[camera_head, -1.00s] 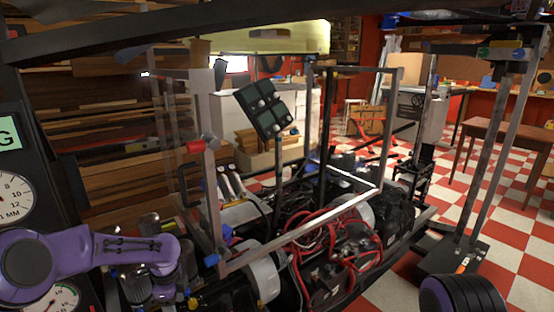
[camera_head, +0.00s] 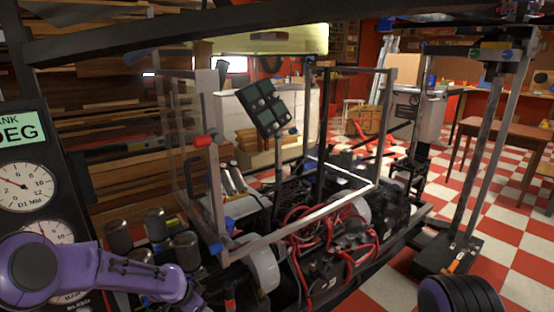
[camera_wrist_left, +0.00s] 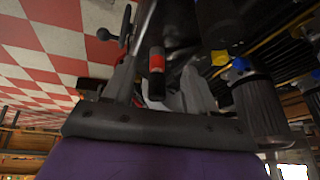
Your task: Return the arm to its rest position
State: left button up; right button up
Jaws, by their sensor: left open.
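My left arm (camera_head: 85,268) is purple and comes in at the lower left of the head view, sloping down toward the bottom edge. Its gripper is not clearly seen there. In the left wrist view my left gripper (camera_wrist_left: 157,85) has its two grey fingers apart. A dark rod with a red band (camera_wrist_left: 156,62) shows beyond and between the fingers; I cannot tell how far away it is. Nothing is clearly held. A dark purple part of my right arm (camera_head: 462,295) shows at the lower right; its gripper is out of view.
A transparent panel in a metal frame (camera_head: 216,165) stands over machinery with red hoses (camera_head: 325,245). Metal canisters (camera_head: 118,236) stand close to my left arm. A gauge panel (camera_head: 28,185) is at the left. Checkered floor (camera_head: 500,235) is open at the right.

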pick_arm(q)
jog(key=s+a+f+n+t+y+p, duration=0.1)
jog(key=s+f+n+t+y+p, duration=0.3)
jog(key=s+n, duration=1.05)
jog(key=s+a+g+y+p, duration=0.1)
jog(key=s+a+g+p, duration=0.1)
jog(key=s, duration=1)
jog(key=s+a+r+g+p, duration=0.1)
jog(key=s+a+g+p, duration=0.2)
jog(key=s, duration=1)
jog(key=shift+a+r+y, duration=0.25)
jog(key=shift+a+y, duration=0.15)
jog(key=shift+a, duration=0.55)
jog(key=shift+n, duration=0.25)
jog(key=shift+s, duration=0.1)
